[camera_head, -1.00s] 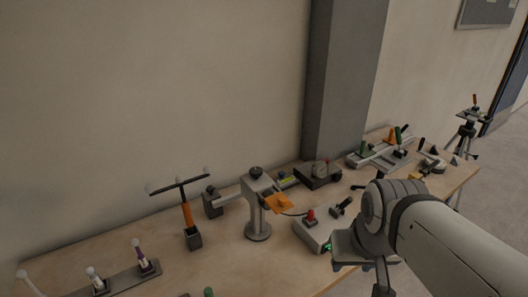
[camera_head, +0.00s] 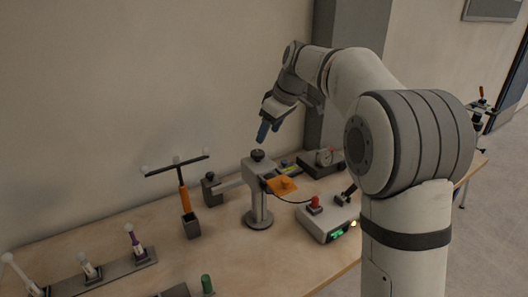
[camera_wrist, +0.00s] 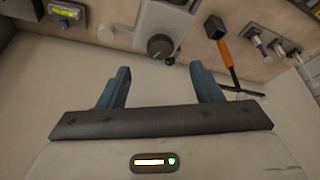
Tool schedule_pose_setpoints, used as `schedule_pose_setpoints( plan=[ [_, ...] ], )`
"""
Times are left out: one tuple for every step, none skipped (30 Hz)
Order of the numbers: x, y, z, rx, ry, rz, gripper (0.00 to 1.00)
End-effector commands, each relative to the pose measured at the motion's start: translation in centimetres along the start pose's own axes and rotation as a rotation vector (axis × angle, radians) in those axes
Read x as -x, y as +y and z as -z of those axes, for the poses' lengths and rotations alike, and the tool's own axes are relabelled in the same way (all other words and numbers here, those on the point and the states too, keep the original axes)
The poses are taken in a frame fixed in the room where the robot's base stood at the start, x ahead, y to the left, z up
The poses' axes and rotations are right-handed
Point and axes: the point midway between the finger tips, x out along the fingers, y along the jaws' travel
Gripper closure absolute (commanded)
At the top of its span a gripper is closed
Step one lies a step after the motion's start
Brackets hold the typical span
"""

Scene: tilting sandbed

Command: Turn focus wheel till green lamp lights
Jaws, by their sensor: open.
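A grey column device (camera_head: 260,195) stands on the bench, with a dark ribbed knob (camera_head: 258,155) on top that looks like the focus wheel. The knob also shows in the wrist view (camera_wrist: 160,46), ahead of and roughly between my fingers. My gripper (camera_head: 270,131) is open and empty, with blue fingers pointing down above the knob and apart from it. It also shows in the wrist view (camera_wrist: 160,85). A light box (camera_head: 330,221) with a red knob on top has a green lit display (camera_head: 337,234). I cannot tell which light is the green lamp.
An orange-handled T-shaped tool (camera_head: 185,198) stands upright left of the column. A rack with pale-tipped tools (camera_head: 135,240) is at front left. A dark gauge box (camera_head: 320,164) sits behind.

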Motion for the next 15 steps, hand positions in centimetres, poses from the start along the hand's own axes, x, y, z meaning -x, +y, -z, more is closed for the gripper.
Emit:
schedule_pose_setpoints(
  plan=[
    [-0.5,0.1,0.3,0.01,0.002,0.004,0.41],
    [-0.7,0.2,0.4,0.014,0.003,0.005,0.41],
    [-1.0,0.2,0.5,0.018,0.004,0.006,0.41],
    [-1.3,0.2,0.5,0.019,0.004,0.006,0.41],
    [-1.7,0.2,0.5,0.019,0.003,0.006,0.41],
    [-2.3,0.2,0.5,0.018,0.003,0.007,0.41],
    [-2.8,0.2,0.5,0.018,0.003,0.007,0.41],
    [-3.3,0.1,0.5,0.018,0.003,0.007,0.41],
    [-4.0,0.1,0.5,0.018,0.002,0.008,0.41],
    [-4.5,0.1,0.5,0.018,0.003,0.007,0.41],
    [-5.0,0.1,0.5,0.018,0.003,0.007,0.41],
    [-5.6,0.1,0.4,0.017,0.003,0.007,0.41],
    [-6.0,0.2,0.4,0.017,0.003,0.006,0.41],
    [-6.4,0.2,0.4,0.016,0.003,0.007,0.41],
    [-6.8,0.2,0.4,0.016,0.003,0.006,0.41]
  ],
)
